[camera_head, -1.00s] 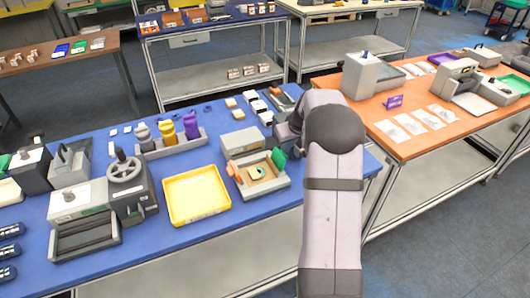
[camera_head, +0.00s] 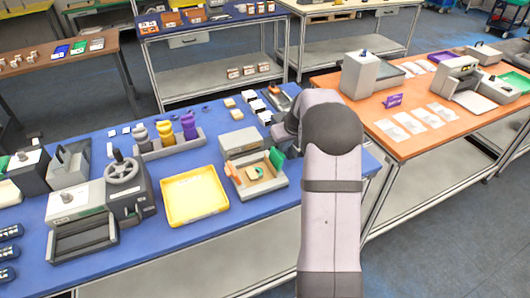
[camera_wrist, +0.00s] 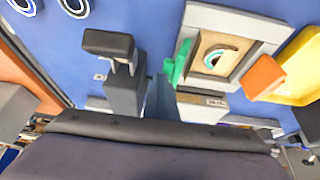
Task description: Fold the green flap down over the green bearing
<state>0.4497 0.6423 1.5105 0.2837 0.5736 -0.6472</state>
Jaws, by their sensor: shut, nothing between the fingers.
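The green flap (camera_head: 277,158) stands raised at the right side of a grey fixture (camera_head: 276,186); it also shows in the wrist view (camera_wrist: 178,62). The green bearing (camera_head: 255,174) lies in the fixture's tan recess and appears as a green-rimmed ring in the wrist view (camera_wrist: 216,60). It is uncovered.
An orange flap (camera_wrist: 262,77) stands open opposite the green one. A yellow tray (camera_head: 194,195) lies left of the fixture, and a grey box (camera_head: 239,142) stands behind it. A rack with grey and yellow items (camera_head: 170,147) is farther back left. Blue table is bare in front of the fixture.

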